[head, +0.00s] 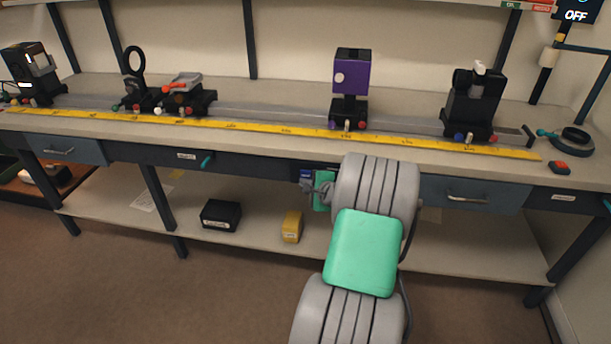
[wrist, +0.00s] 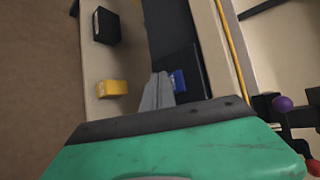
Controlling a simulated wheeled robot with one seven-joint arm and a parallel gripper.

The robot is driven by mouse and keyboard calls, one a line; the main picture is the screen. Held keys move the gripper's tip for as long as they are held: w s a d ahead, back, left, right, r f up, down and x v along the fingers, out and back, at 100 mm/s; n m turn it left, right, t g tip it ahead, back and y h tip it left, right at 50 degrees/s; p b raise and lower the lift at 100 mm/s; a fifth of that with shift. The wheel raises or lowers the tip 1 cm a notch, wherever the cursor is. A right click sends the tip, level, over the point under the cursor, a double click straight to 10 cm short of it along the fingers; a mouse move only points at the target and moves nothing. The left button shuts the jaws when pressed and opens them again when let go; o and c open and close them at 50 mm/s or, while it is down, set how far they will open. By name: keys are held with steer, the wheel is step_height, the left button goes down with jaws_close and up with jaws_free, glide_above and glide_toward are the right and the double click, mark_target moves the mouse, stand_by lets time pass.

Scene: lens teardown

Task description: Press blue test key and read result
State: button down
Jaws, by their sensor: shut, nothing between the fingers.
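A small blue piece, which looks like the blue test key (head: 306,174), is on the dark front of the bench below the tabletop. It also shows in the wrist view (wrist: 179,80) on a dark panel. My gripper (head: 318,190) is shut and empty, just below and beside the blue piece in the head view. In the wrist view its grey fingertips (wrist: 160,80) are right at the near side of the blue piece. I cannot tell whether they touch it. A dark display (head: 576,15) at the top right reads "OFF".
A yellow ruler (head: 270,127) runs along the bench top. Behind it stand a purple unit (head: 351,78), a black device (head: 472,105) and other carriers on a rail. A red button box (head: 559,167) is at the right. The lower shelf holds a black box (head: 221,214) and a yellow box (head: 291,227).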

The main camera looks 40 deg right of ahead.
steer(key=shift+a, duration=0.1)
steer(key=shift+s+a+p, duration=0.5)
steer(key=shift+s+a, duration=0.3)
steer(key=shift+a, duration=0.15)
steer(key=shift+s+a+p, duration=0.45)
steer(key=shift+s+a, duration=0.3)
steer(key=shift+a, duration=0.2)
steer(key=w+a+r+n+g+y+p, duration=0.15)
steer(key=a+r+n+p, duration=0.25)
steer(key=a+r+n, duration=0.45)
steer(key=a+r+n+g+y+p, duration=0.25)
steer(key=a+r+n+p, duration=0.2)
steer(key=a, duration=0.65)
steer(key=s+a+r+n+g+h+p, duration=0.1)
steer(key=s+a+r+n+g+p, duration=0.4)
steer(key=s+a+r+n+p, duration=0.3)
steer(key=s+a+r+n, duration=0.3)
steer(key=s+a+r, duration=0.2)
steer(key=s+a, duration=0.2)
steer(key=shift+s+a+r+p, duration=0.2)
steer(key=shift+s+r+p, duration=0.15)
steer(key=shift+s, duration=0.8)
